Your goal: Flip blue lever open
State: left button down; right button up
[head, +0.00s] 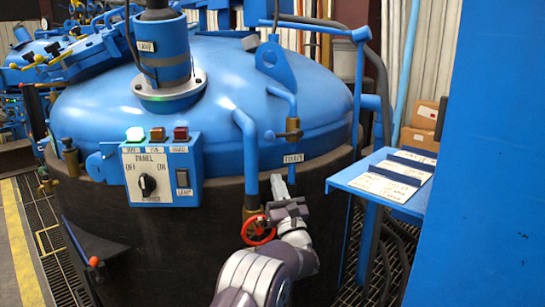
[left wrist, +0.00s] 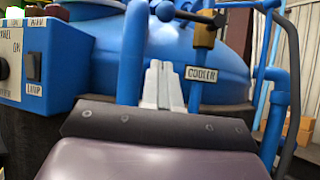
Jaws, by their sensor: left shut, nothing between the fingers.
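The blue lever (head: 271,135) sits on a brass valve (head: 292,129) on the blue pipe at the right of the furnace lid. It points left from the valve, roughly level. In the left wrist view the blue lever (left wrist: 168,12) shows near the top edge with the brass valve (left wrist: 205,32). My left gripper (head: 279,186) points up below the lever, apart from it, near the COOLER label (head: 293,158). In the left wrist view its fingers (left wrist: 160,82) are together, empty, left of the label (left wrist: 202,73). My right gripper is not in view.
A thick blue pipe (head: 248,155) stands just left of my gripper. A red handwheel (head: 258,230) is close below. The control panel box (head: 162,172) is further left. A blue shelf with papers (head: 350,180) juts out at right.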

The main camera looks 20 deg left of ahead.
aim_at(284, 135)
pick_arm(q)
jog(key=w+a+r, duration=0.3)
jog(key=r, duration=0.3)
jog(key=shift+w+r, duration=0.25)
jog(key=shift+a+b, duration=0.1)
jog(key=shift+b, duration=0.25)
